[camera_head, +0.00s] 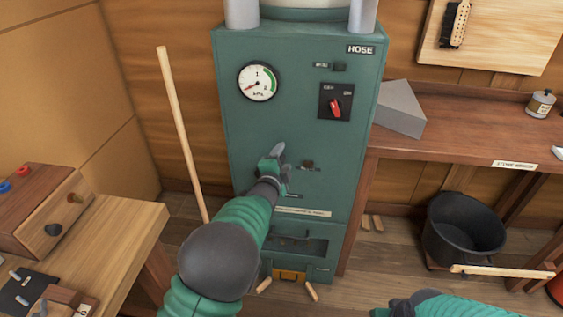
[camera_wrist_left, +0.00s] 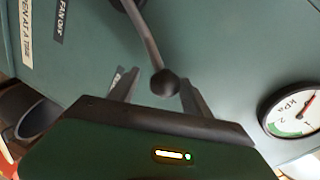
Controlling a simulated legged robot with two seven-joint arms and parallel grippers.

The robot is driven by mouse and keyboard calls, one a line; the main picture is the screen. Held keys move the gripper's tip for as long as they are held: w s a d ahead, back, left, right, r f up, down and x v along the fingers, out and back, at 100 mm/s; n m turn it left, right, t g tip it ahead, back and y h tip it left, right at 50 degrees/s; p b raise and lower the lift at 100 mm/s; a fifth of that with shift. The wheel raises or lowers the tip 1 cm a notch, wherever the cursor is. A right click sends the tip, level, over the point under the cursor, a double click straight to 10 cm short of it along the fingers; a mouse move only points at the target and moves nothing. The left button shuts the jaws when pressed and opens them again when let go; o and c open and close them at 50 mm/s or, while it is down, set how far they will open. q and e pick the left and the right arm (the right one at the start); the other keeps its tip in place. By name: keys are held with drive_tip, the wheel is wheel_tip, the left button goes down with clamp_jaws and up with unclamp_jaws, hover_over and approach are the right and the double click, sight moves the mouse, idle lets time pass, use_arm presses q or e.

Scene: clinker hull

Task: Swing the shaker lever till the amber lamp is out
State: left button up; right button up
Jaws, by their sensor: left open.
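The shaker lever, a grey rod with a dark ball knob (camera_wrist_left: 164,83), shows in the left wrist view in front of the green cabinet face. My left gripper (camera_wrist_left: 158,95) is open, with one finger on each side of the knob; I cannot tell whether either finger touches it. In the head view my left gripper (camera_head: 277,155) is at the middle of the green cabinet (camera_head: 235,130), and hand and arm hide the lever there. I cannot make out a lit amber lamp in either view. Part of my right arm and hand (camera_head: 425,303) shows at the bottom edge.
The cabinet carries a pressure gauge (camera_head: 258,82) and a red rotary switch (camera_head: 335,107). A wooden pole (camera_head: 180,130) leans left of it. A bench (camera_head: 450,130) with a grey block (camera_head: 400,108) stands right, a black bucket (camera_head: 462,235) below. A wooden box (camera_head: 40,210) stands left.

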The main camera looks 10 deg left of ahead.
use_arm(q)
drive_tip(key=p+v, duration=0.2)
drive_tip(key=v, duration=1.4)
drive_tip(key=shift+s+p, duration=0.3)
drive_tip(key=shift+s, duration=0.1)
